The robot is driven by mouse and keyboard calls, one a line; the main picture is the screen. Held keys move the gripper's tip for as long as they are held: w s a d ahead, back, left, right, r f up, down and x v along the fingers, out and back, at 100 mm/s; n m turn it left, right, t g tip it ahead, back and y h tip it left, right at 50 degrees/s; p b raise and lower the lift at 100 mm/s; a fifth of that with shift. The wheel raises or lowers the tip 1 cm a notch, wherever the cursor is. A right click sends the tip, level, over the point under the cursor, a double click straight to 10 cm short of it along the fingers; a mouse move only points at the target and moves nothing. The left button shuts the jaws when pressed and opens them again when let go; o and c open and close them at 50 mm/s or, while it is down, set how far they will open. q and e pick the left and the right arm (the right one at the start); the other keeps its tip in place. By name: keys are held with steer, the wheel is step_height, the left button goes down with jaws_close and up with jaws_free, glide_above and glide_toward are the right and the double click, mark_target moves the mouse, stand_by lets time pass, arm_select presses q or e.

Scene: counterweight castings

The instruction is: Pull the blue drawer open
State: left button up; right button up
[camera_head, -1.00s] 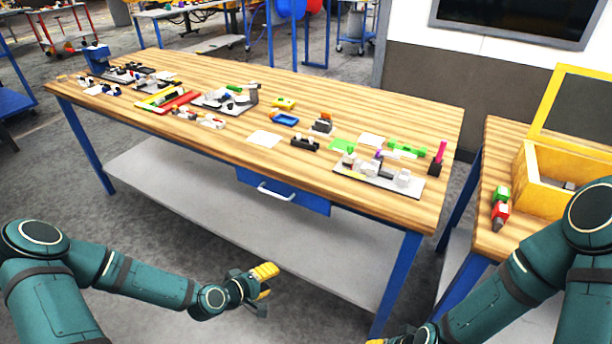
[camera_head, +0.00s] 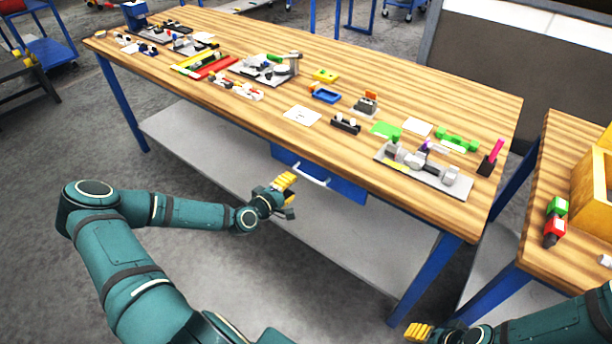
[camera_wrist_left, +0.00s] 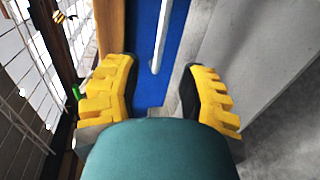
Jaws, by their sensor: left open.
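The blue drawer (camera_head: 347,187) sits under the front edge of the wooden workbench and looks shut. Its pale bar handle (camera_head: 310,176) runs along its front. My left gripper (camera_head: 289,190) is open and empty, just left of the handle in the head view and apart from it. In the left wrist view the handle (camera_wrist_left: 160,45) lies ahead, between the lines of the two yellow fingers (camera_wrist_left: 157,90), with the blue drawer front (camera_wrist_left: 150,85) behind it. My right gripper (camera_head: 418,332) shows only in part at the bottom edge, and its jaws cannot be made out.
The workbench top (camera_head: 230,120) carries several small parts and fixtures. A grey lower shelf (camera_head: 340,245) lies below the drawer, and a blue leg (camera_head: 425,275) stands to its right. A second table (camera_head: 570,150) at the right holds a yellow box (camera_head: 592,190). Floor in front is free.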

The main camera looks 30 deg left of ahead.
mark_target(304, 176)
arm_select(q)
steer(key=x, duration=0.8)
jaws_close()
